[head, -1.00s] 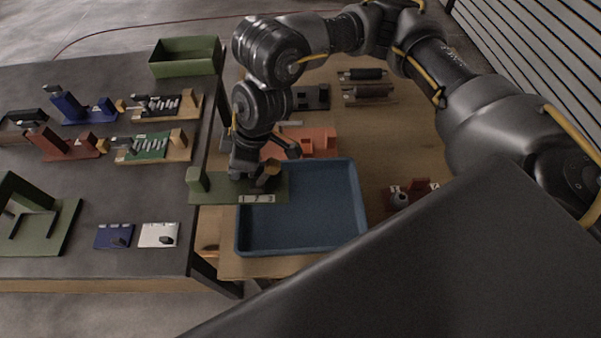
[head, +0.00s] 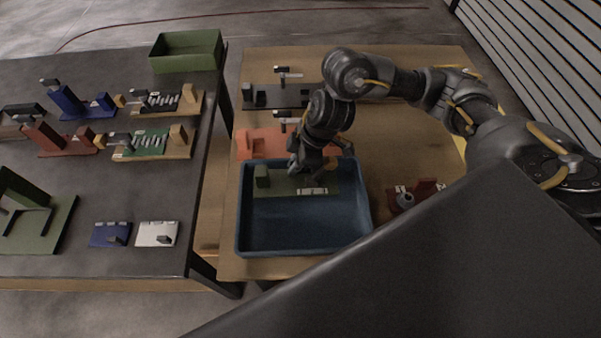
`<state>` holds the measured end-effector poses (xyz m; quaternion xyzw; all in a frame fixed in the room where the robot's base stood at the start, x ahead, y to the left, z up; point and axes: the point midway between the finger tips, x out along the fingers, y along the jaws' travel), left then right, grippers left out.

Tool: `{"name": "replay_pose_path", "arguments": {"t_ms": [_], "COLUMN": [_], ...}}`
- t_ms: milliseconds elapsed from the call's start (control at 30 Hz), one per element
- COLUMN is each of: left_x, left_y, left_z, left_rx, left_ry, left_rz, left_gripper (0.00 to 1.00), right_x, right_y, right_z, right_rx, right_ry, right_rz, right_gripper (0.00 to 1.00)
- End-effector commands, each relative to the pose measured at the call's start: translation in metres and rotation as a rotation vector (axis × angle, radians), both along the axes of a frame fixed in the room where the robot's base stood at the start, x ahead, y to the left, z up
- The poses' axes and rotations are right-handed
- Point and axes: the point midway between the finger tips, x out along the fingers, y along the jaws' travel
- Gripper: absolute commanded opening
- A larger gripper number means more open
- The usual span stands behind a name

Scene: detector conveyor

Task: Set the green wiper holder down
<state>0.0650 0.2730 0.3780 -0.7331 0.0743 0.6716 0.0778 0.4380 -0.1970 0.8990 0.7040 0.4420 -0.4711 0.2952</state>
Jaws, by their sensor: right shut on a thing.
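The green wiper holder (head: 279,187) is a flat green plate with an upright block at its left end and a pale label strip at its front edge. My right gripper (head: 312,172) is shut on it near its middle, and the fingers are partly hidden by the wrist. The holder is level, over the back part of the blue tray (head: 242,225). I cannot tell whether it touches the tray floor. My left gripper is not in view.
Orange (head: 262,142) and dark grey (head: 268,97) holders lie behind the tray. A red piece (head: 428,187) is right of it. The dark table (head: 75,195) at left carries several fixtures and a green bin (head: 186,61). The tray's front half is clear.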

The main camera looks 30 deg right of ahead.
Motion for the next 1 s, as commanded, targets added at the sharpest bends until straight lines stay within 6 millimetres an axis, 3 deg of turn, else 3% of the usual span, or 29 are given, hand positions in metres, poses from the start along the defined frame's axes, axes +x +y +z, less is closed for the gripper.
{"name": "replay_pose_path", "arguments": {"t_ms": [100, 333, 600, 1000], "left_x": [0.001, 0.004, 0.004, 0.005], "left_y": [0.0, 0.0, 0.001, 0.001], "left_z": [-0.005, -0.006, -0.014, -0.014], "left_rx": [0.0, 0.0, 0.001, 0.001], "left_ry": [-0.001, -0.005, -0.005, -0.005], "left_rz": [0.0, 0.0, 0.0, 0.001], "left_gripper": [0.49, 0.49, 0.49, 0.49], "right_x": [0.001, 0.001, 0.0, 0.001], "right_y": [-0.008, -0.012, -0.016, -0.016], "right_z": [-0.011, -0.015, -0.047, -0.051], "right_rx": [0.002, 0.003, 0.003, 0.001], "right_ry": [0.0, -0.001, 0.002, -0.002], "right_rz": [-0.003, -0.002, -0.002, 0.0], "right_gripper": [0.0, 0.0, 0.0, 0.0]}}
